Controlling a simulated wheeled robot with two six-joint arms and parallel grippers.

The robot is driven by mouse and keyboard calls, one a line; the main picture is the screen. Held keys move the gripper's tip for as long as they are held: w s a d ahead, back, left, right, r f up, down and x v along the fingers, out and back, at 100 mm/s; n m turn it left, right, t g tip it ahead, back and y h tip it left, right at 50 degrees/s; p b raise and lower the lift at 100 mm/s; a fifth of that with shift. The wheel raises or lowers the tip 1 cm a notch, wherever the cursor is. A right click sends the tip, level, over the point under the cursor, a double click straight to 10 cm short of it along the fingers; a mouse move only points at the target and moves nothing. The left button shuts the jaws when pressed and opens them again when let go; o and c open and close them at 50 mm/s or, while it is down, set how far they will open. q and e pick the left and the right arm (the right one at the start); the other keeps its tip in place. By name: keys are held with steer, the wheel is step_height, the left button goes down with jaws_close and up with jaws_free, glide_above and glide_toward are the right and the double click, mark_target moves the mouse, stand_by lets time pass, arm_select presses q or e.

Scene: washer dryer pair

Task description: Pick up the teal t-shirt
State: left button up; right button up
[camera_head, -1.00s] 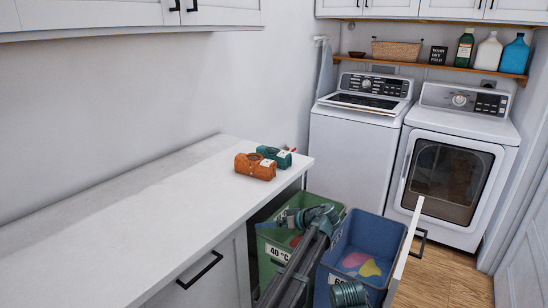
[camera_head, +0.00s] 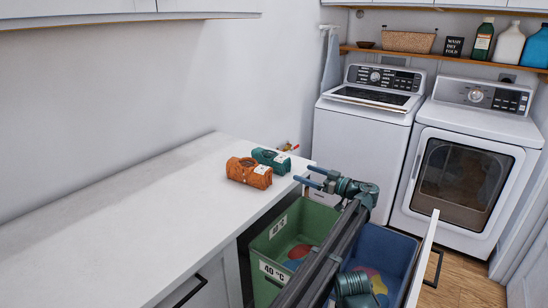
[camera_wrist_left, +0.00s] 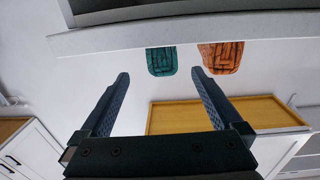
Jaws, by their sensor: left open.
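The teal t-shirt (camera_head: 270,159) is a rolled bundle with a pale label on the white counter, close to its right end. It also shows in the left wrist view (camera_wrist_left: 160,61). An orange rolled bundle (camera_head: 250,173) lies just in front and to the left of it; the left wrist view shows it too (camera_wrist_left: 221,57). My left gripper (camera_head: 302,174) is by the counter's right edge, to the right of the teal bundle and apart from it. Its fingers are open and empty, and in the left wrist view the teal bundle lines up between the fingertips (camera_wrist_left: 160,74). My right gripper is not in view.
The white counter (camera_head: 120,210) is clear to the left. Below its edge, an open drawer holds a green bin (camera_head: 258,270) and a blue bin (camera_head: 392,246), with coloured cloths inside. A washer (camera_head: 360,150) and dryer (camera_head: 462,180) stand behind.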

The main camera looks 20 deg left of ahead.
mark_target(289, 166)
arm_select(q)
steer(key=x, duration=0.8)
steer(key=shift+w+a+r, duration=0.15)
steer(key=shift+w+a, duration=0.1)
steer(key=shift+w, duration=0.05)
steer(key=shift+a+r, duration=0.15)
steer(key=shift+a, duration=0.35)
steer(key=x, duration=0.3)
steer(key=shift+a+r+p, duration=0.2)
steer(key=shift+a+p, duration=0.1)
steer(key=shift+w+a, duration=0.1)
steer(key=shift+a, duration=0.3)
steer(key=c, duration=1.5)
steer(key=shift+r, duration=0.15)
step_height(289, 166, up, 10)
steer(key=p, duration=1)
